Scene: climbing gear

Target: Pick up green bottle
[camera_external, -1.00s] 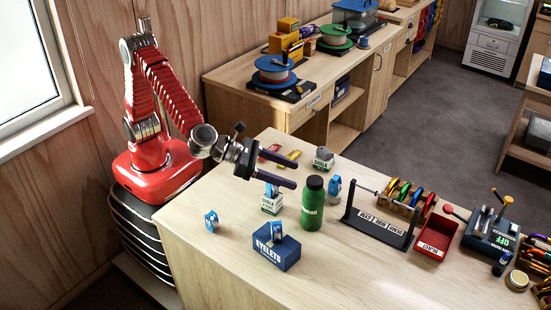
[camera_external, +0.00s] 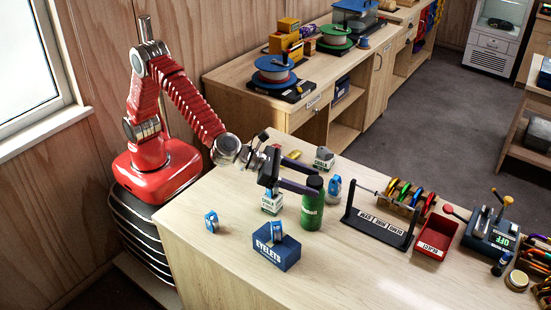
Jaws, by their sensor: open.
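The green bottle (camera_external: 312,211) with a black cap stands upright on the wooden table. My gripper (camera_external: 316,183) is open, its two dark fingers pointing right at the height of the bottle's upper part. The nearer finger ends at the bottle's left side near the cap, and the farther finger reaches behind the cap. I cannot tell whether either finger touches the bottle.
A blue pulley (camera_external: 334,190) stands close to the right of the bottle. A small white-green box (camera_external: 272,204) is at its left, and a blue EYELETS box (camera_external: 277,252) is in front. A black rack (camera_external: 378,228) and a red tray (camera_external: 436,236) stand farther right.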

